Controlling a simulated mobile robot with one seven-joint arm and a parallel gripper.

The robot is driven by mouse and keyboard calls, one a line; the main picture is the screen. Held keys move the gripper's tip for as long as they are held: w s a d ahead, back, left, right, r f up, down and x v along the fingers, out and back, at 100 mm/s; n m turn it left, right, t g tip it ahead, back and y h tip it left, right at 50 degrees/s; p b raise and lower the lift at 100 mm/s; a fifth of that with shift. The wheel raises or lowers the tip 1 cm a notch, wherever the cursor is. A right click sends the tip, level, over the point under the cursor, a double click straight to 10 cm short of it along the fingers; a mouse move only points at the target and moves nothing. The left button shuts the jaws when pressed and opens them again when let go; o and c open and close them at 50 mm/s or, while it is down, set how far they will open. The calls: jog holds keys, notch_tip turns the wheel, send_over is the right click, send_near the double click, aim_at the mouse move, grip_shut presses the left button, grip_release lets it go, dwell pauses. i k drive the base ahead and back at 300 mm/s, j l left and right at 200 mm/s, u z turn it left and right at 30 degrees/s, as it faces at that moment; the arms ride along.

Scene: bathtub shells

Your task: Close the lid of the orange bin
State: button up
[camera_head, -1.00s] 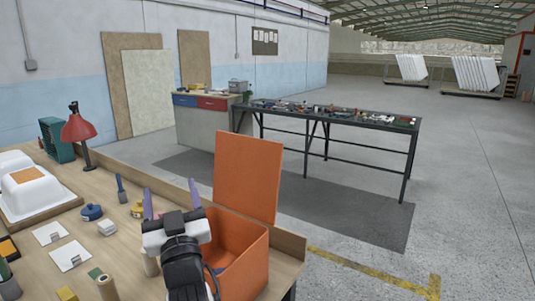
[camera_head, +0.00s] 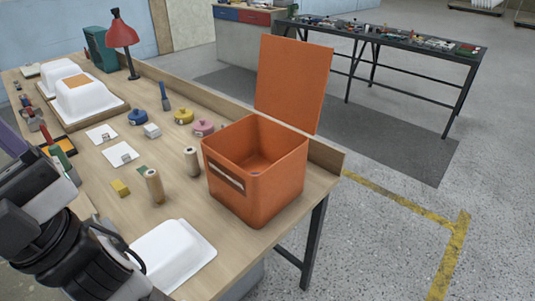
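The orange bin (camera_head: 262,190) stands on the right end of the wooden workbench. Its square orange lid (camera_head: 292,85) is open and stands upright along the far side, leaning slightly back. The bin's inside shows, with a small unclear mark on its floor. My gripper (camera_head: 12,140) is at the left edge of the view, well left of the bin and apart from it. Only part of a purple finger shows there; the rest is cut off by the frame or hidden, so its opening cannot be told.
Two wooden cylinders (camera_head: 154,186) and a white tub shell (camera_head: 172,256) are left of the bin. Tape rolls (camera_head: 203,127), white cards and a red lamp (camera_head: 122,35) are farther back. A raised ledge (camera_head: 326,154) runs behind the bin. Space above the bin is clear.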

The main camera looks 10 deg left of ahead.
aim_at(293, 75)
jog(key=k+u, duration=0.15)
jog(key=k, duration=0.5)
jog(key=u, duration=1.55)
jog(key=l+u, duration=0.15)
jog(key=u, duration=0.2)
jog(key=l+u, duration=0.1)
jog(key=u, duration=0.25)
jog(key=k+l, duration=0.1)
jog(key=l, duration=0.7)
jog(key=k+l, duration=0.1)
jog(key=l, duration=0.75)
jog(key=k+l, duration=0.1)
jog(key=l, duration=1.5)
jog(key=k+l, duration=0.15)
jog(key=l, duration=0.7)
